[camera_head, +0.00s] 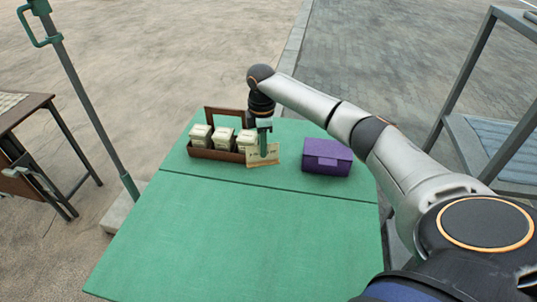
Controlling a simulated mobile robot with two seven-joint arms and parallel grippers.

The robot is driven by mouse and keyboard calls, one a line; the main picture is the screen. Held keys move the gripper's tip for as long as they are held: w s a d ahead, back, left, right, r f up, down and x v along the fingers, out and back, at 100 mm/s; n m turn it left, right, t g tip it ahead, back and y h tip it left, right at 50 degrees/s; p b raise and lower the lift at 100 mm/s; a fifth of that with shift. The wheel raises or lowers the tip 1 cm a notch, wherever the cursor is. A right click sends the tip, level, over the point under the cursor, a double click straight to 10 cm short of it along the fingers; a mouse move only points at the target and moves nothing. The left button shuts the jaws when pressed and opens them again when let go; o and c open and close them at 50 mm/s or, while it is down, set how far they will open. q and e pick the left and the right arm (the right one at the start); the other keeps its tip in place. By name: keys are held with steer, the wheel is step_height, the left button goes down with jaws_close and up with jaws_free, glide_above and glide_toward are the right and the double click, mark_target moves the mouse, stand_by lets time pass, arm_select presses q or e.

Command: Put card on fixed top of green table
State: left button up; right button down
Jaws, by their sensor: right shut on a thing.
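The green table (230,240) fills the lower middle of the head view, with a dark seam running across it that divides a far strip from a larger near part. My right gripper (264,146) points down over the far strip and is shut on a small cream card (264,157). The card is held roughly upright, just right of the wooden caddy and close to the tabletop. I cannot tell whether its lower edge touches the table. My left gripper is not in view.
A brown wooden caddy (205,154) with several cream containers (222,138) stands on the far strip. A purple box (327,157) stands to its right. A green pole (85,105) and wooden table (20,108) are at left, a grey metal rack (470,75) at right. The near tabletop is clear.

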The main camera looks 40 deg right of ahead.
steer(key=d+f, duration=0.1)
steer(key=w+d+f, duration=0.1)
steer(key=f, duration=0.1)
steer(key=shift+d+f+b, duration=0.3)
steer(key=shift+d+b, duration=0.1)
step_height(320, 180, down, 2)
steer(key=shift+f+b, duration=0.25)
steer(key=shift+b, duration=0.05)
steer(key=shift+f, duration=0.4)
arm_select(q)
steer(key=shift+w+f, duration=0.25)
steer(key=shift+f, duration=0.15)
arm_select(e)
steer(key=c, duration=1)
jaws_free()
steer(key=shift+c, duration=0.2)
